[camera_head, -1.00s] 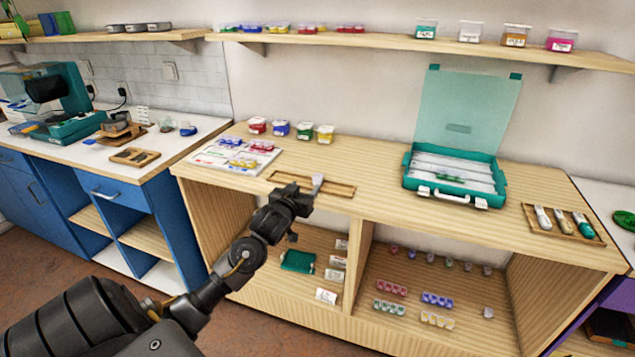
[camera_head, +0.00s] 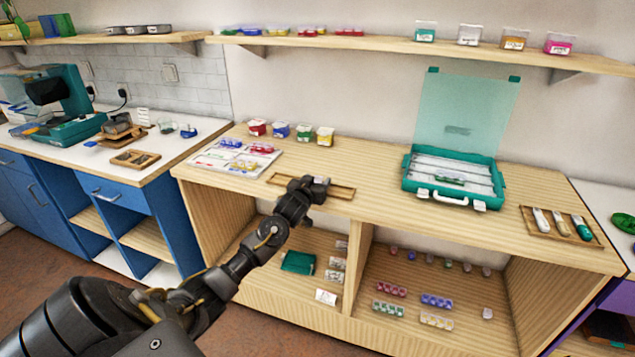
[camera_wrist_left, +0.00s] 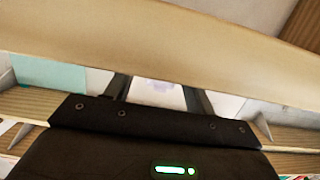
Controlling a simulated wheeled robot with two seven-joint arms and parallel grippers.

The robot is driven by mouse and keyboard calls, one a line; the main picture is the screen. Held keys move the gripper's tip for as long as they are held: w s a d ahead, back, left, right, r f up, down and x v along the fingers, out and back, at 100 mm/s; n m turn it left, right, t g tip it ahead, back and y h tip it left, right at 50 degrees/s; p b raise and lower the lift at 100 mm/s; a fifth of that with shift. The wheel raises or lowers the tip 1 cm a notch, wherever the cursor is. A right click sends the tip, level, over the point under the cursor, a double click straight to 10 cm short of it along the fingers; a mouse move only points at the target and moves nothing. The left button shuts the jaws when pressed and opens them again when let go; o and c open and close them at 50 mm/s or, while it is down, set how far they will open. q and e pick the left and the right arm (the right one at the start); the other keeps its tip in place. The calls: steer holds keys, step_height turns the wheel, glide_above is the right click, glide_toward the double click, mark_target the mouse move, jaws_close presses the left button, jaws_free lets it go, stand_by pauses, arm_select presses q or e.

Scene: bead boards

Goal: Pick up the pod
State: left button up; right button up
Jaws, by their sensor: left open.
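A small pale, whitish piece, which looks like the pod (camera_head: 323,180), is at the wooden tray (camera_head: 345,192) on the bench top. It is partly hidden behind my left gripper (camera_head: 317,182), which reaches over the tray from the front. In the left wrist view a pale, lilac-white piece (camera_wrist_left: 170,97) shows between the two dark fingers of the left gripper (camera_wrist_left: 158,92). The fingers stand apart, one on each side of it; whether either touches it I cannot tell. My right gripper is not in view.
A white sorting board (camera_head: 213,162) with coloured pieces lies left of the tray. Several lidded tubs (camera_head: 304,131) stand behind it. An open teal case (camera_head: 411,180) is to the right, then a tool tray (camera_head: 584,238). Bench top between tray and case is clear.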

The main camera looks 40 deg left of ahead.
arm_select(q)
steer(key=shift+w+a+f, duration=0.1)
steer(key=shift+w, duration=0.3)
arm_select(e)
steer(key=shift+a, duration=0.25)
